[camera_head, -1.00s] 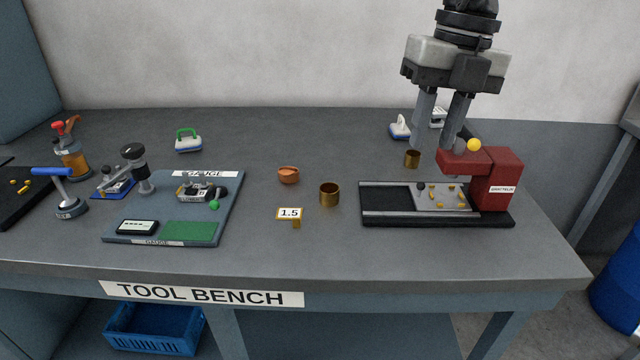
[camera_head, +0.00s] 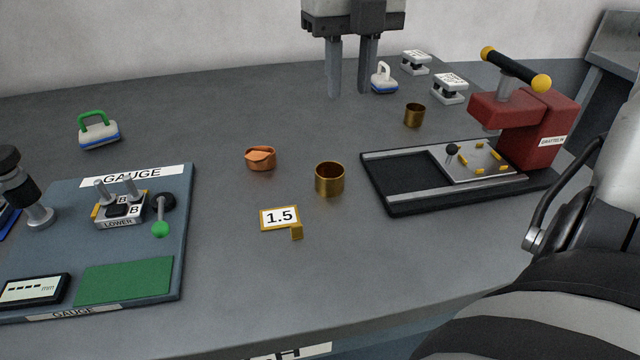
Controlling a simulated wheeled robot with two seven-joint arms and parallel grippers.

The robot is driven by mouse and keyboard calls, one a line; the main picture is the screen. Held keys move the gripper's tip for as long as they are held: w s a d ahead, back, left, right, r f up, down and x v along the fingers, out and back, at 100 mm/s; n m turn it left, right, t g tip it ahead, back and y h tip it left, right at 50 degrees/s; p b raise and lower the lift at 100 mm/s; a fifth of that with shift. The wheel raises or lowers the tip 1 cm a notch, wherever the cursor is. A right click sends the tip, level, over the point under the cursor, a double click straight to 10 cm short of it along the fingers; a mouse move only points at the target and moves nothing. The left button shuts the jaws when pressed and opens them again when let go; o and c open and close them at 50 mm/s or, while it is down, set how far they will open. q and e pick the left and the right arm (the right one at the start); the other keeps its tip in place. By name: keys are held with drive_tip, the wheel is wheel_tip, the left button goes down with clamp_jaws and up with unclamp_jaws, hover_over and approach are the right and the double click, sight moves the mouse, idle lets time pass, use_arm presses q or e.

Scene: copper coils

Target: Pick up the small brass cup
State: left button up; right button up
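A small brass cup (camera_head: 414,115) stands upright at the back right of the bench, behind the black base of the red press. A larger-looking brass cup (camera_head: 329,179) stands upright near the middle, beside the 1.5 label. My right gripper (camera_head: 351,92) points down at the back of the bench, left of the small cup. Its two fingers are apart with nothing between them, and it is clear of both cups. My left gripper is not in view.
A red press (camera_head: 545,125) on a black base stands at the right. A white-handled block (camera_head: 383,80) is close right of my fingers. A copper bowl-like piece (camera_head: 260,159), a 1.5 label (camera_head: 280,218) and a gauge board (camera_head: 183,240) lie left. The front middle is clear.

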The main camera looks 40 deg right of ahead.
hover_over(342, 168)
drive_tip(key=f, duration=0.5)
drive_tip(key=f+b, duration=0.1)
drive_tip(key=f, duration=0.2)
drive_tip(key=shift+d+f, duration=0.25)
drive_tip(key=shift+d, duration=0.15)
drive_tip(key=shift+w+a+f, duration=0.1)
drive_tip(key=shift+a+f, duration=0.05)
drive_tip(key=shift+f, duration=1.45)
drive_tip(key=shift+a+f, duration=0.15)
drive_tip(key=shift+f, duration=1.4)
clamp_jaws()
